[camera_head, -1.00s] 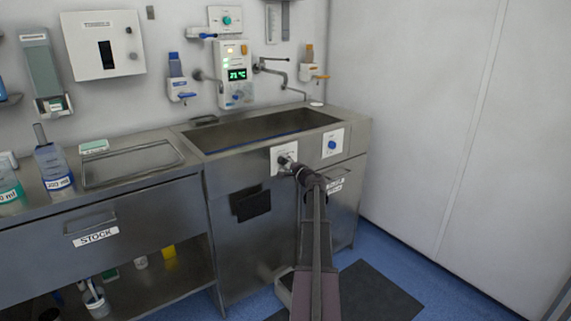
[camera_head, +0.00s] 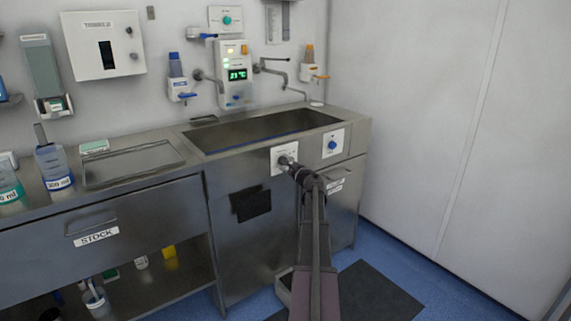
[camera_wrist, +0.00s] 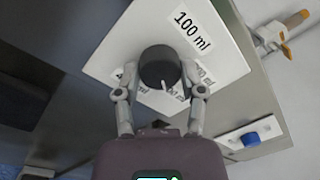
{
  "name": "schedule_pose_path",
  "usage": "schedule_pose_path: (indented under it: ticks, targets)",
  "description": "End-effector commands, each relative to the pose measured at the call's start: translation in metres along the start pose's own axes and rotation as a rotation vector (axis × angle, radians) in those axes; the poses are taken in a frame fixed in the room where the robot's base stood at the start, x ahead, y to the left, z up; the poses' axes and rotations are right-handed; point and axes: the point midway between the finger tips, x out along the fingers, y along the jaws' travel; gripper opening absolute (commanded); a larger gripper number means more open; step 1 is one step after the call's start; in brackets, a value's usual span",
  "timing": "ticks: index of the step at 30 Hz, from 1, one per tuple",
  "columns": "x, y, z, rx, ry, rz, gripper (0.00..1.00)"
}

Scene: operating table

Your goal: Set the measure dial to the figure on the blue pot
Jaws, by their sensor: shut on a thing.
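The measure dial (camera_wrist: 158,62) is a dark round knob on a white plate (camera_wrist: 105,65) on the sink unit's front. My gripper (camera_wrist: 160,76) is shut on it, one finger on each side. A white pointer line on the knob points toward the lower side of the plate in the wrist view. The plate reads "100 ml" at its upper right; other labels are partly hidden by the knob and fingers. The blue pot (camera_head: 52,163) stands on the counter at the left; its label ends in "ml" and seems to read 300, but is small and blurred.
A teal pot (camera_head: 9,188) with an ml label stands left of the blue pot. A second plate with a blue knob (camera_head: 332,145) is right of the dial; it also shows in the wrist view (camera_wrist: 251,139). The sink (camera_head: 262,131) lies above. Floor at right is clear.

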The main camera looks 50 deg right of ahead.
Motion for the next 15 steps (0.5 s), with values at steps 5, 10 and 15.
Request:
schedule_pose_path:
  ticks: [5,10,15]
  targets:
    - [0.0034,-0.0017,-0.0007,0.006,0.000,-0.003,0.04]
    - [0.0035,-0.0018,-0.0007,0.005,0.000,-0.003,0.55]
    - [0.0024,-0.0013,-0.0006,0.003,0.000,-0.002,0.87]
